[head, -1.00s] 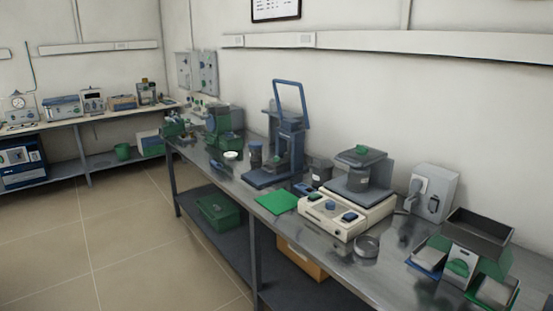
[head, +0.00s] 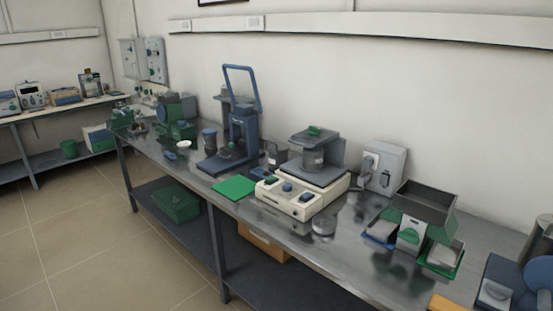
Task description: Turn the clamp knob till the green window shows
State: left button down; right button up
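A cream-based machine (head: 300,193) stands on the steel bench with a grey unit on it, a clear jar-like part and a green knob (head: 315,131) on top. Its front panel has green and blue controls. A blue press-like device (head: 240,135) with a tall loop handle stands to its left. I cannot tell for sure which part is the clamp knob, and no green window can be made out. Neither of my grippers is in view.
The steel bench (head: 345,258) runs from back left to front right. A green mat (head: 233,187), a grey socket box (head: 382,166) and a dark hopper with trays (head: 425,205) are on it. Tiled floor (head: 75,235) is free at left.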

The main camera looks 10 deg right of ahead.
aim_at(315, 131)
jog(key=i+l+u, duration=0.25)
jog(key=i, duration=0.2)
jog(key=i+l+u, duration=0.25)
jog(key=i+l, duration=0.15)
jog(key=i, duration=0.05)
